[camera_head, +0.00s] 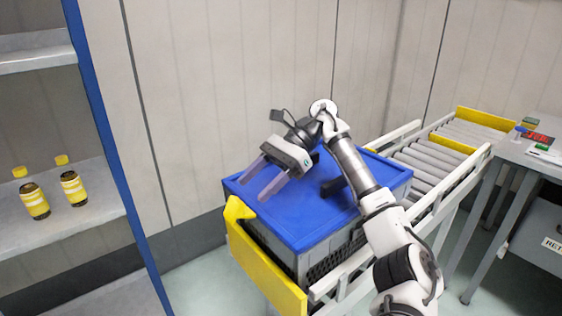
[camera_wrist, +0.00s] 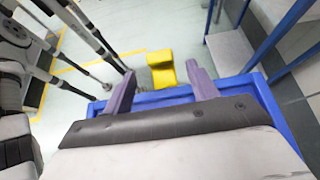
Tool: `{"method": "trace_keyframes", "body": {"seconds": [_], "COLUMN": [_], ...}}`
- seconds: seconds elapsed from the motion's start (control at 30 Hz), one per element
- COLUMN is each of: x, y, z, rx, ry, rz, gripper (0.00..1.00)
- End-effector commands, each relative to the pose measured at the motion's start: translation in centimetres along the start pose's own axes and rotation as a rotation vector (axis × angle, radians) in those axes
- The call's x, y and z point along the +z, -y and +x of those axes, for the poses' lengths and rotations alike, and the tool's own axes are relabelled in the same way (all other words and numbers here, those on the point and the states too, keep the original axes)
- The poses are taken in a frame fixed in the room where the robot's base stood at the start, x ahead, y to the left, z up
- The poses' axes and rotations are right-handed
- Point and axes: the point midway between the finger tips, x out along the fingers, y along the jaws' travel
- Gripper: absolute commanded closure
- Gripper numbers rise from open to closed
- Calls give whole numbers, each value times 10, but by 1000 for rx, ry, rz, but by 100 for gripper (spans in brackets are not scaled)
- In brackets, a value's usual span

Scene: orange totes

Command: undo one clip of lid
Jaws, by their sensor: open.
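A grey tote (camera_head: 285,252) with a blue lid (camera_head: 305,228) on it sits at the near end of a roller conveyor. The lid looks flat on the tote. My gripper (camera_head: 254,189) is open and empty over the lid's left part, its two purple fingers pointing toward the lid's left edge. In the wrist view, my gripper (camera_wrist: 160,71) has its fingers spread, reaching across the blue lid edge (camera_wrist: 165,96). I cannot make out a clip clearly in either view. My arm hides part of the lid's right side.
A yellow end plate (camera_head: 265,272) stands close against the tote's near left side; its yellow top (camera_wrist: 161,72) shows beyond my fingers. The conveyor (camera_head: 425,160) runs back right to a grey table (camera_head: 535,152). A shelf (camera_head: 75,228) with two jars stands left.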

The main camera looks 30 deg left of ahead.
Motion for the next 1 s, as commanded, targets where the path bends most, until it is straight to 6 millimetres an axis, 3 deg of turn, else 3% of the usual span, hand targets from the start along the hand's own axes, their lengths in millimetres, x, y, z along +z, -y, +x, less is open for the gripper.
{"method": "trace_keyframes", "body": {"seconds": [0.17,0.4,1.0], "x": [2,3,0], "y": [0,0,0], "z": [-35,-63,-85], "rx": [-5,-5,0], "ry": [-5,-5,0], "rz": [5,6,0], "gripper": [42,42,42]}}
